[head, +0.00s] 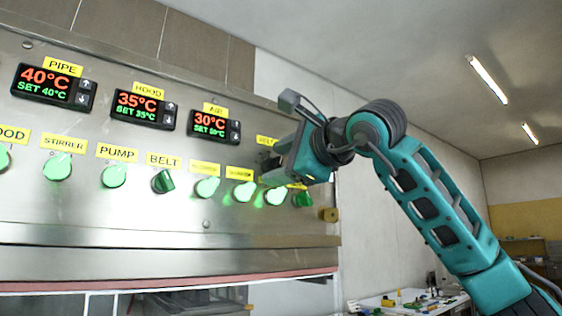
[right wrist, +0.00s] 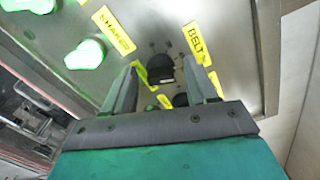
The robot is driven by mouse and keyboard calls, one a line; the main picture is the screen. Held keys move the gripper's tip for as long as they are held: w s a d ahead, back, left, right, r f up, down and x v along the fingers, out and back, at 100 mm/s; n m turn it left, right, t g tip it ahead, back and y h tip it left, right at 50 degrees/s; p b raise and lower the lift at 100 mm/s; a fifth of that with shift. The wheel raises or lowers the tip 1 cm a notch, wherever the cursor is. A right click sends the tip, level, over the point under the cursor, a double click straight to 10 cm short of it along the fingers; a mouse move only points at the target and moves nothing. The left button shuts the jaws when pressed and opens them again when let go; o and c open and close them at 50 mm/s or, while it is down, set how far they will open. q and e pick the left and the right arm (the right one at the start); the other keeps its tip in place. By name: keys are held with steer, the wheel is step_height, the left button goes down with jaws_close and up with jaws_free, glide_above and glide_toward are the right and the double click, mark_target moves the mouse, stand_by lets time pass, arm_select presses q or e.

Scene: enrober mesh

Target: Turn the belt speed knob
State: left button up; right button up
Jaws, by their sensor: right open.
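The belt speed knob (right wrist: 159,68) is black and sits on the steel panel beside a yellow "BELT %" label (right wrist: 197,43) in the right wrist view. In the head view the knob is hidden behind my right gripper (head: 283,172), and only part of its label (head: 266,140) shows. My right gripper (right wrist: 161,80) is open, its two grey fingers pointing at the panel. In the right wrist view the knob appears between the fingertips; I cannot tell whether they touch it. My left gripper is not in view.
A row of green-lit switches runs along the panel, including the pump switch (head: 114,175) and a darker belt switch (head: 163,181). Temperature displays (head: 146,108) sit above. A cluttered bench (head: 415,300) stands beyond the panel.

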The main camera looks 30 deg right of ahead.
steer(key=shift+s, duration=0.1)
steer(key=s+d+b, duration=0.1)
steer(key=s+b, duration=0.1)
steer(key=s, duration=1)
steer(key=shift+s, duration=0.35)
